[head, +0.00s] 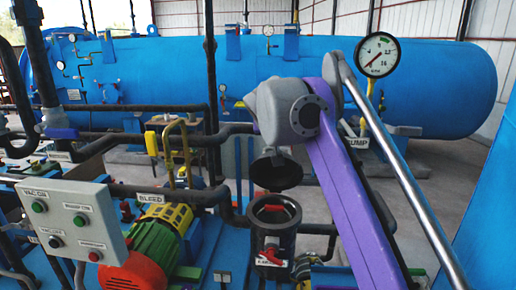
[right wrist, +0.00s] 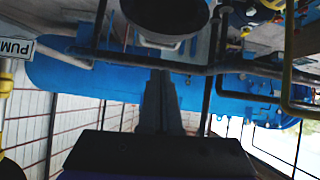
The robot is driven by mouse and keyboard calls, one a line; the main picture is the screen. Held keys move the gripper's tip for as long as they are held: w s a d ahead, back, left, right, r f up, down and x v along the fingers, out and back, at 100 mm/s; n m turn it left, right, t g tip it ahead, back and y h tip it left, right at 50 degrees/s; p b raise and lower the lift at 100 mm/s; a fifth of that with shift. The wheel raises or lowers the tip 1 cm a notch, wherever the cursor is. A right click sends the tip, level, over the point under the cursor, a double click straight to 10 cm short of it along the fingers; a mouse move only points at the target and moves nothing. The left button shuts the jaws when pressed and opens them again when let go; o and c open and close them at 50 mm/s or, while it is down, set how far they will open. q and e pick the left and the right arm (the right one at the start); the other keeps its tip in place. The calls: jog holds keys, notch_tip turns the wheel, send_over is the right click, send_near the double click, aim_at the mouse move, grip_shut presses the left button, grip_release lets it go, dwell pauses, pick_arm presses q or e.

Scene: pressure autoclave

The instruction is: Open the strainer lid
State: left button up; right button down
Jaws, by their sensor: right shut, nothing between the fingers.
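The strainer (head: 287,246) is a dark upright pot right of the green and yellow pump in the head view. Its round mouth shows uncovered. The dark round strainer lid (head: 277,172) is raised above and behind the mouth, tilted up. My right arm crosses just right of the lid; its gripper cannot be made out in the head view. In the right wrist view my right gripper (right wrist: 160,75) is shut and empty, its fingertips just below a dark round part with a paler rim (right wrist: 165,25); I cannot tell whether that is the lid or the mouth. My left gripper is not in view.
A control box (head: 73,218) with several buttons stands at front left. The pump (head: 157,243) and yellow pipework (head: 183,150) lie left of the strainer. A large blue tank (head: 300,75) fills the back. A pressure gauge (head: 377,54) stands at upper right.

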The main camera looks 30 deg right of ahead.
jog(key=shift+m, duration=0.4)
jog(key=x, duration=1.4)
jog(key=shift+a, duration=0.1)
